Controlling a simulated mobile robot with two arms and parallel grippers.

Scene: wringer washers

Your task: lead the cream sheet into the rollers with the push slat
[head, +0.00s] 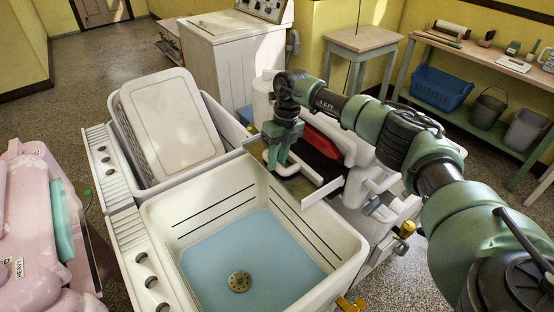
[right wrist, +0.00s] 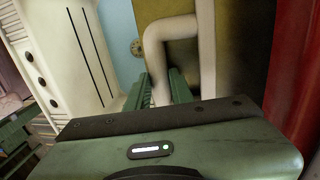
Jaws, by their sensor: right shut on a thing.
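My right gripper (head: 280,158) points down over the feed plate (head: 296,188) of the wringer, above the back right corner of the near tub. A bent cream strand, which looks like the cream sheet (head: 308,173), lies there in a loop. In the right wrist view the green fingers (right wrist: 160,88) are shut on one side of the cream sheet (right wrist: 168,27), and its other side runs down beside them. The rollers are mostly hidden behind my gripper and the wringer's red part (head: 322,147). I cannot make out the push slat for certain. My left gripper is out of view.
The near tub (head: 165,212) has a blue bottom and a drain. A pale basket (head: 165,118) stands in the far tub. A pink machine (head: 30,215) is at the left. A bench (head: 485,55) with small tools, a blue basket (head: 440,88) and buckets is at the right.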

